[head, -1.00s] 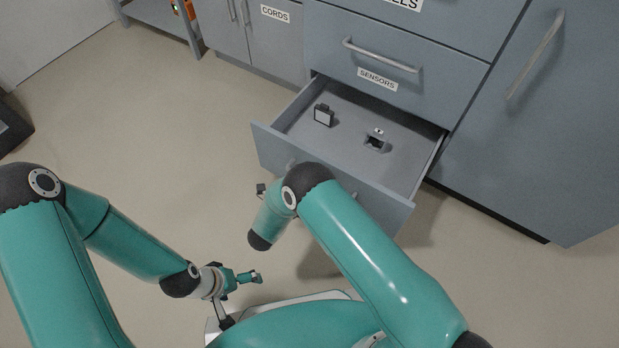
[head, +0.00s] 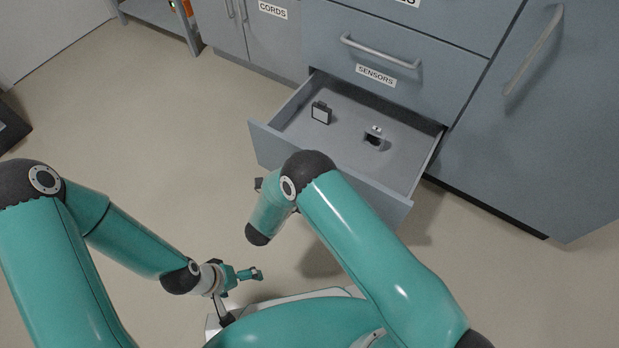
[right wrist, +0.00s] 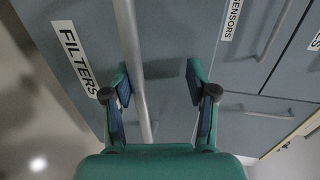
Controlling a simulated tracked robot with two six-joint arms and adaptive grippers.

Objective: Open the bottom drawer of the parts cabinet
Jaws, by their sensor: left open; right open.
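The bottom drawer (head: 290,138) of the grey-blue parts cabinet is pulled well out in the head view. Its front is partly hidden by my right arm. In the right wrist view its front (right wrist: 85,20) carries a FILTERS label (right wrist: 76,58) and a long bar handle (right wrist: 132,40). My right gripper (right wrist: 158,76) is open, with the handle between its fingers, nearer the left finger. Whether a finger touches it I cannot tell. My left gripper (head: 258,274) is open and empty, low over the floor, away from the drawer.
A small framed block (head: 321,113) and a small grey part (head: 374,138) are in the drawer. The SENSORS drawer (head: 440,95) above is shut. A tall cabinet door (head: 545,130) stands at right, the CORDS cupboard (head: 275,45) at left.

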